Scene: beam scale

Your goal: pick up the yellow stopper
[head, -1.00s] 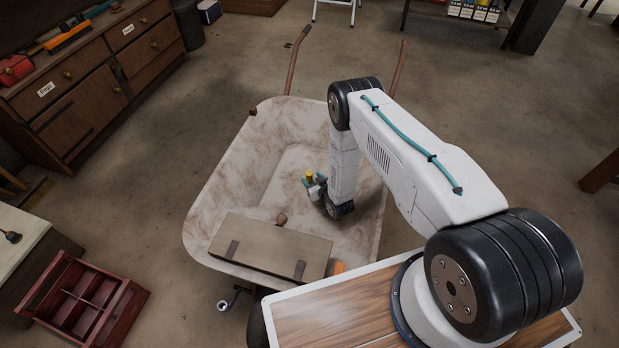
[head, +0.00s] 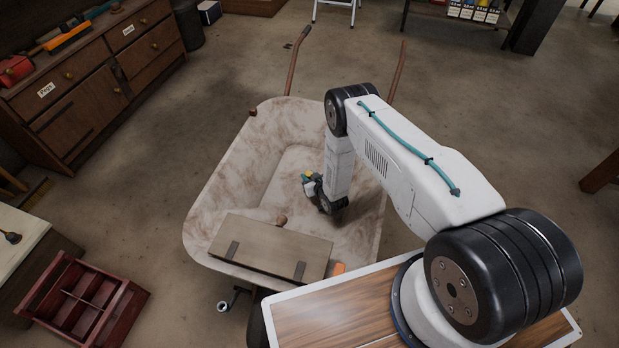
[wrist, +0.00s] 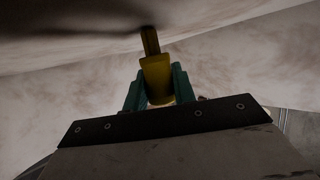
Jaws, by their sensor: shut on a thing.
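The yellow stopper (wrist: 156,72) is between the two teal fingers of my gripper (wrist: 159,88) in the wrist view. Its narrower, darker end points away from the gripper. My gripper is shut on it. In the head view my gripper (head: 308,180) is low inside the wheelbarrow tray, and a small yellow patch of the stopper (head: 309,174) shows at its fingers. I cannot tell from these views whether the stopper touches the tray.
The pale, stained wheelbarrow (head: 216,180) surrounds my gripper with sloping walls. A wooden board with dark straps (head: 270,247) lies across its near end, with an orange object (head: 339,268) beside it. A red divided crate (head: 80,300) stands on the floor at left.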

